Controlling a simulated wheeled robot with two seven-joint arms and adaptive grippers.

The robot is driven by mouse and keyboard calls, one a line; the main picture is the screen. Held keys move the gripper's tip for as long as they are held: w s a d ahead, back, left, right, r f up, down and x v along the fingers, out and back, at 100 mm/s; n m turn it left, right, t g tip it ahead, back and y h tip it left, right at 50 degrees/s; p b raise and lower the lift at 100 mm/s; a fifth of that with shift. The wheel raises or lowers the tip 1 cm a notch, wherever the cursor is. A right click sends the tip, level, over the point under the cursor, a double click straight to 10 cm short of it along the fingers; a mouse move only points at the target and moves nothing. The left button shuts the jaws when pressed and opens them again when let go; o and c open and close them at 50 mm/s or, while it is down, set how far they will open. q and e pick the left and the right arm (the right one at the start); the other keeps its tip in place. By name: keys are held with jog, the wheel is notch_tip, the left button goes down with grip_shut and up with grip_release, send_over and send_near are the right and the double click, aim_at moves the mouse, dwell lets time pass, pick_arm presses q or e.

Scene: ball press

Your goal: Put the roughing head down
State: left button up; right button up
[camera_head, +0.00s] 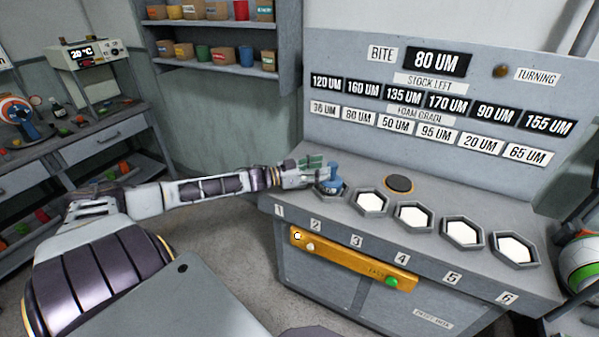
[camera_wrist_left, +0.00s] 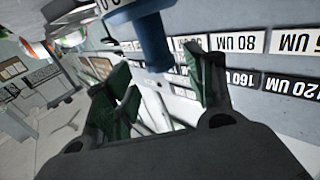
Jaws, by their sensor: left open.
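The roughing head appears to be the blue-handled piece (camera_head: 331,181) at the left of the press deck, at the hexagonal pocket above label 2. Whether it is fully seated there I cannot tell. My left gripper (camera_head: 317,170) reaches in from the left, with its green-padded fingers beside the blue handle. In the left wrist view the gripper fingers (camera_wrist_left: 165,88) are spread apart. The blue handle (camera_wrist_left: 153,45) shows just beyond them, toward the top. The pocket above label 1 is hidden behind my gripper. My right gripper is not in view.
White-bottomed hexagonal pockets (camera_head: 413,216) run to the right along the deck. A dark round disc (camera_head: 398,184) lies behind them. A sign panel (camera_head: 440,100) stands at the back, reading "BITE 80 UM". A yellow bar (camera_head: 350,258) is on the front face.

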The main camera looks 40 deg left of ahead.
pick_arm(q)
jog(key=shift+s+a, duration=0.2)
jog(key=shift+s, duration=0.15)
jog(key=p+v, duration=0.2)
jog(key=v, duration=0.4)
jog(key=shift+p, duration=0.3)
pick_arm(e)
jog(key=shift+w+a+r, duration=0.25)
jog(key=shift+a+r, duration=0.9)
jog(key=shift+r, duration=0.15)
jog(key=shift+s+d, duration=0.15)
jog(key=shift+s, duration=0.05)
